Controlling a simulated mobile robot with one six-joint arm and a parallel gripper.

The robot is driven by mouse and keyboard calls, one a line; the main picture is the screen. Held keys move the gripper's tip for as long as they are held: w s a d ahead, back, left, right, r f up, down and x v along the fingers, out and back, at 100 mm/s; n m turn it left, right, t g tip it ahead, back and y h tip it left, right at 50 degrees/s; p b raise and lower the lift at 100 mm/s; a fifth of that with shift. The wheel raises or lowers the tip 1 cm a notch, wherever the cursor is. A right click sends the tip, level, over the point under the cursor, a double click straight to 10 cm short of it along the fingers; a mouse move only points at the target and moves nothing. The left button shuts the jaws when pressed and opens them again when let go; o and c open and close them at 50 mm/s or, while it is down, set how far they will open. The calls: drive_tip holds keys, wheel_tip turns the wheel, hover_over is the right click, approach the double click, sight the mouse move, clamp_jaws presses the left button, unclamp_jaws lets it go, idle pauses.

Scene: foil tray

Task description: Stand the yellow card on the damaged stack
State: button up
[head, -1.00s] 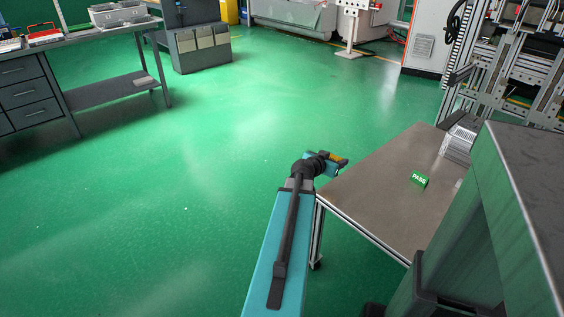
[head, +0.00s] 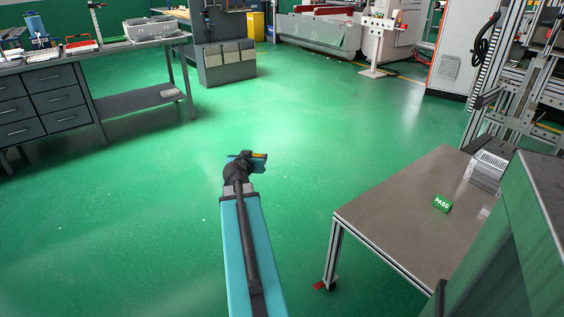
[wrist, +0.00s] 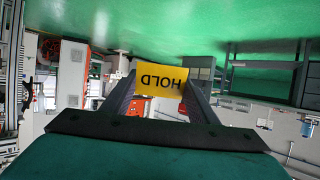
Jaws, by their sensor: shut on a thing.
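A yellow card (wrist: 160,88) with the word HOLD, upside down in the wrist view, is between the two fingers of my gripper (wrist: 158,98). My gripper is shut on it. In the head view my gripper (head: 258,156) is over open floor, left of the metal table, with a thin yellow edge of the card beside it. A stack of foil trays (head: 487,168) stands at the far right part of the table. I cannot tell from here whether it is damaged.
A green PASS card (head: 442,204) stands on the metal table (head: 395,205). A grey cabinet edge covers the table's right side. A dark workbench (head: 90,62) with drawers and a grey bin (head: 150,28) is at the left. The green floor between is clear.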

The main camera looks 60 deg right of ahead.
drive_tip(key=w+a+r+n+t+y, duration=0.2)
drive_tip(key=w+a+r+n+t, duration=0.15)
drive_tip(key=w+a, duration=1)
drive_tip(key=w+a+r+n+t+y, duration=0.3)
drive_tip(key=w+a+n, duration=0.1)
drive_tip(key=w+a, duration=0.9)
drive_tip(key=w+a+r+n+t+y, duration=0.1)
drive_tip(key=w+a+r+n+y, duration=0.1)
drive_tip(key=a, duration=1)
drive_tip(key=w+a+r+n+t+y, duration=0.1)
drive_tip(key=w+a+r+n+y, duration=0.1)
drive_tip(key=a, duration=1.1)
drive_tip(key=w+a+r+n+t+y, duration=0.1)
drive_tip(key=w+a+r+n+y, duration=0.2)
drive_tip(key=a, duration=1)
drive_tip(key=shift+w+r+y, duration=0.35)
drive_tip(key=shift+r+y, duration=0.15)
drive_tip(key=shift+s+a, duration=0.1)
drive_tip(key=shift+s, duration=0.05)
